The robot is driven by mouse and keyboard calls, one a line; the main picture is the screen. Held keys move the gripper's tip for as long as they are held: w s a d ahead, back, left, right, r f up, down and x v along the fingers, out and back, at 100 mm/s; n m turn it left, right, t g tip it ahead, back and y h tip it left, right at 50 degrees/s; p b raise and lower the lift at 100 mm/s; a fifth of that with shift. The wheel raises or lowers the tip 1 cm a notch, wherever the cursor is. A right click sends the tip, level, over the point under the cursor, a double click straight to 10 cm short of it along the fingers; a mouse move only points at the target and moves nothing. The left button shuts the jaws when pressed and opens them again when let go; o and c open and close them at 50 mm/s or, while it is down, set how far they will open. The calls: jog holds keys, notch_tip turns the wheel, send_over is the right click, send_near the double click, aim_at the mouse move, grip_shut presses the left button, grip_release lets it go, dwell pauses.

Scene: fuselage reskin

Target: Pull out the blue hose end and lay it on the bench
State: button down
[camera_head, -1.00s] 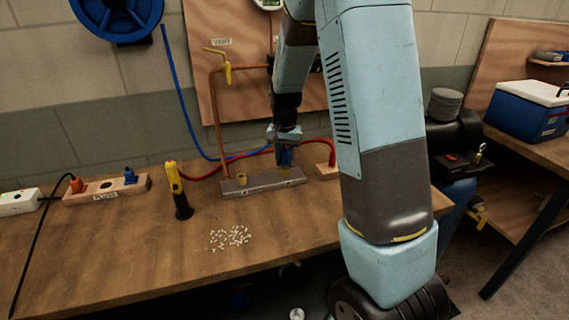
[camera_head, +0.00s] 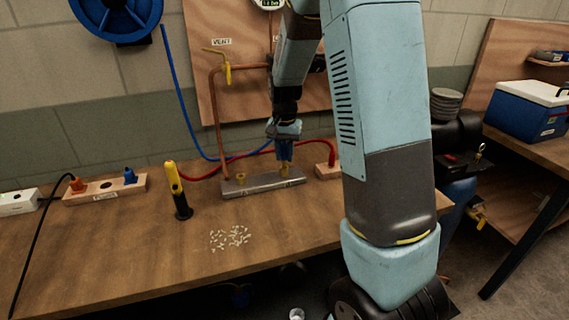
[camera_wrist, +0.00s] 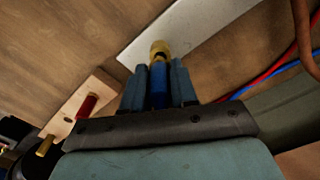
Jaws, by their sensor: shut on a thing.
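My gripper (camera_head: 284,150) is shut on the blue hose end (camera_wrist: 158,86), above the right part of the grey metal manifold bar (camera_head: 245,187). In the wrist view, my gripper's fingers (camera_wrist: 158,88) sit on both sides of the blue hose end, and a brass fitting (camera_wrist: 159,50) shows just beyond it, over the pale bar (camera_wrist: 190,28). In the head view, a brass port (camera_head: 284,171) shows right below the fingers. I cannot tell whether the hose end is clear of it.
A yellow and black tool (camera_head: 177,190) stands left of the bar. Small white pieces (camera_head: 230,237) lie in front. A red hose (camera_head: 331,150) meets a wooden block (camera_head: 327,171) at the right. The front left bench is clear.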

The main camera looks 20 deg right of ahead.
aim_at(284, 145)
jog(key=shift+r, duration=0.15)
jog(key=shift+r, duration=1.45)
